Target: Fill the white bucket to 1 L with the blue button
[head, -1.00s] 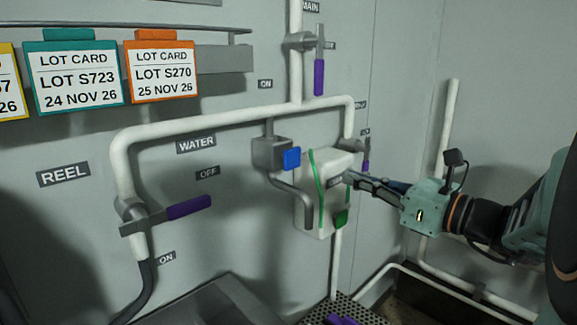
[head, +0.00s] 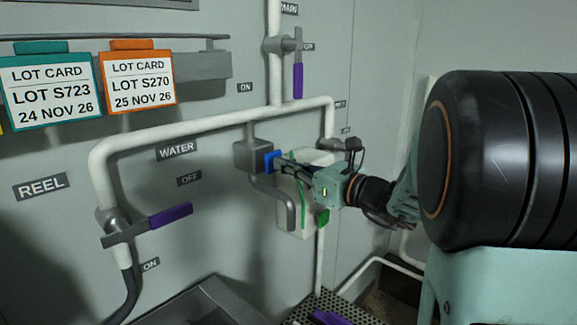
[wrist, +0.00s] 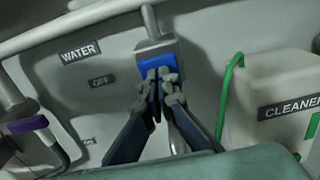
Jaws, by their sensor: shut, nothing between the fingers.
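The blue button (head: 269,160) sits on a grey box (head: 252,155) on the wall pipe, with a grey bent spout (head: 289,205) below it. My gripper (head: 284,161) is shut and empty, its fingertips at the right side of the button in the head view. In the wrist view the blue button (wrist: 158,62) is directly behind my shut fingertips (wrist: 163,78), which cover part of it. I cannot tell whether they touch or press it. No white bucket can be made out in either view.
The white cleaner dispenser (wrist: 270,75) is right of the button, with a green tube (wrist: 226,95). Purple-handled valves hang on the main pipe (head: 298,78) and the reel pipe (head: 170,215). A grey basin (head: 205,300) and perforated shelf (head: 300,314) are below.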

